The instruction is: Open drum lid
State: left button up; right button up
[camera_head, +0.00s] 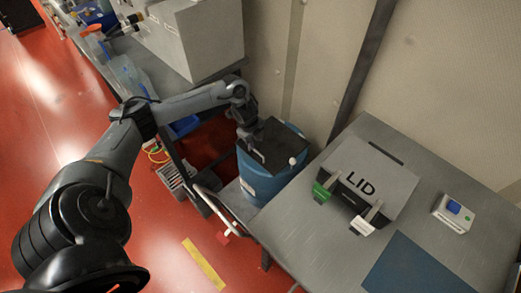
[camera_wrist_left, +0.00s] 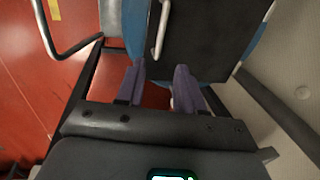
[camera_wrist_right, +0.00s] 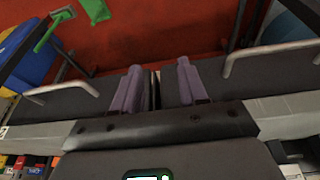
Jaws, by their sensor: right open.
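The blue drum (camera_head: 262,182) stands between the bench and the grey table, and its blue side shows at the top of the left wrist view (camera_wrist_left: 136,25). A dark flat lid (camera_head: 281,143) covers most of its top; it looks closed. A pale bar handle with a rounded end (camera_head: 292,161) sits at the lid, and a pale bar (camera_wrist_left: 160,32) also crosses the lid in the left wrist view. My left gripper (camera_wrist_left: 158,78) is open and empty, close to the lid, with the bar beyond its fingertips. My right gripper (camera_wrist_right: 158,75) is open and empty, away from the drum.
A workbench with a large grey box (camera_head: 205,38) stands at the back left. Red floor is open at left.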

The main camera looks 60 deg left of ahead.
aim_at(259, 153)
pick_arm(q)
jog(key=f, duration=0.2)
jog(key=w+f+b, duration=0.1)
jog(key=f, duration=0.5)
jog(key=shift+w+a+f, duration=0.2)
jog(key=shift+w, duration=0.1)
jog(key=shift+c, duration=0.3)
grip_shut()
dwell(0.9)
